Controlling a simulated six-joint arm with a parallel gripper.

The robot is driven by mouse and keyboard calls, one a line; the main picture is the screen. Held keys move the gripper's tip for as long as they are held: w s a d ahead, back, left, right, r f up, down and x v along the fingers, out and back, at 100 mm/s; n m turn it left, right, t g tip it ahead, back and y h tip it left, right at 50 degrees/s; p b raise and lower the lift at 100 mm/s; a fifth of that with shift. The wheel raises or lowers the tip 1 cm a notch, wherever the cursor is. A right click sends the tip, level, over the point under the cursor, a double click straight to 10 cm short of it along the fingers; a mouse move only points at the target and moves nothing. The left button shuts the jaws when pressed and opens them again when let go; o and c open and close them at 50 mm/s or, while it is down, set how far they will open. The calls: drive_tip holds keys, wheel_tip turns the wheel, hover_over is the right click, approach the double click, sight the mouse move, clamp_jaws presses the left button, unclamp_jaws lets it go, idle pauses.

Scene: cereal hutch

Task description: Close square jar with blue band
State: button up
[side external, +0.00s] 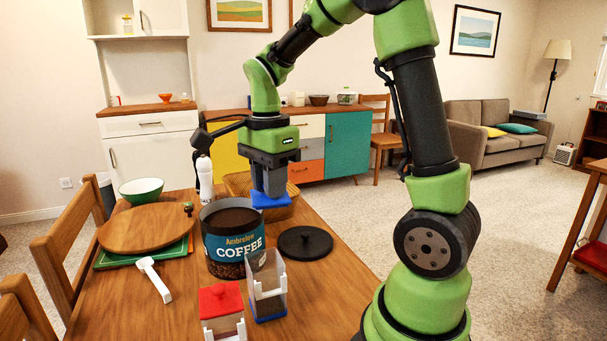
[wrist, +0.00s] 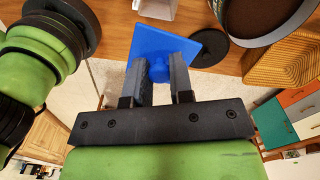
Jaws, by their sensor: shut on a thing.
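The square jar with the blue band (side external: 267,287) stands upright and open on the table, clear-walled with white inner parts and blue near its base. Only a pale part of what looks like this jar (wrist: 157,8) shows at the top of the wrist view. My gripper (side external: 270,187) points down and is shut on the knob of the blue square lid (side external: 272,200). The lid also shows in the wrist view (wrist: 195,45), its knob between the fingers. It hangs above the table, behind and higher than the jar, apart from it.
A large open coffee canister (side external: 232,255) stands left of the jar, with a round black lid (side external: 305,242) to the right. A red-lidded square jar (side external: 222,310) stands in front. A wicker basket (side external: 238,183), wooden board (side external: 146,228) and white utensil (side external: 155,279) are also there.

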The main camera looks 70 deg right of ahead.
sight(261, 198)
drive_tip(key=shift+w+a+n, duration=0.4)
drive_tip(key=shift+a+n, duration=0.3)
drive_tip(key=shift+w+a+f, duration=0.1)
drive_tip(key=shift+a+f, duration=0.1)
drive_tip(key=shift+f, duration=0.15)
wheel_tip(261, 198, down, 10)
drive_tip(key=shift+d+f, duration=0.1)
drive_tip(key=shift+f, duration=0.25)
idle(2.3)
drive_tip(key=o, duration=1.2)
drive_tip(key=shift+o, duration=0.2)
drive_tip(key=shift+r, duration=3)
